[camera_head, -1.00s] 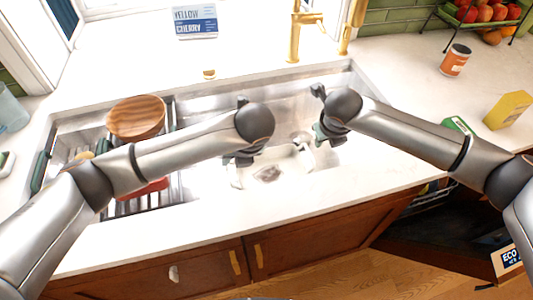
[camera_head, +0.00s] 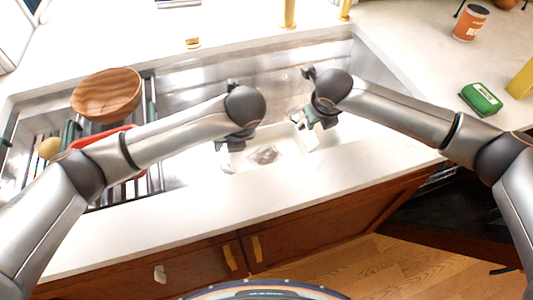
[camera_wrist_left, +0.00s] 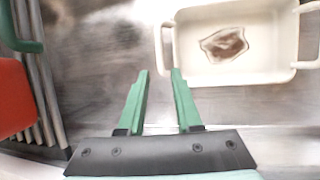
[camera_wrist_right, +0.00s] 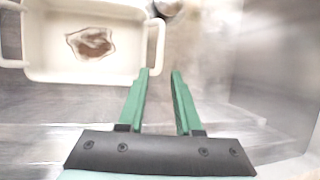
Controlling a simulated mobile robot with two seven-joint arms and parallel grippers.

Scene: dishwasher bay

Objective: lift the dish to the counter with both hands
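The dish is a white rectangular baking dish (camera_head: 285,160) with a loop handle at each end and a brown stain on its floor. It is in the sink, partly hidden by my grippers in the head view. In the left wrist view the dish (camera_wrist_left: 265,72) is at upper right. My left gripper (camera_wrist_left: 160,71) is open and empty, its fingertips close to the left handle (camera_wrist_left: 167,45). In the right wrist view the dish (camera_wrist_right: 90,75) is at upper left. My right gripper (camera_wrist_right: 159,71) is open and empty, its fingertips close to the right handle (camera_wrist_right: 156,45). I cannot tell whether they touch.
A rack at the sink's left holds a wooden bowl (camera_head: 106,95) and red and green items. A gold faucet (camera_head: 288,12) stands behind the sink. A green packet (camera_head: 481,99) and an orange-labelled can (camera_head: 470,23) are on the right counter. The front counter strip (camera_head: 210,200) is clear.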

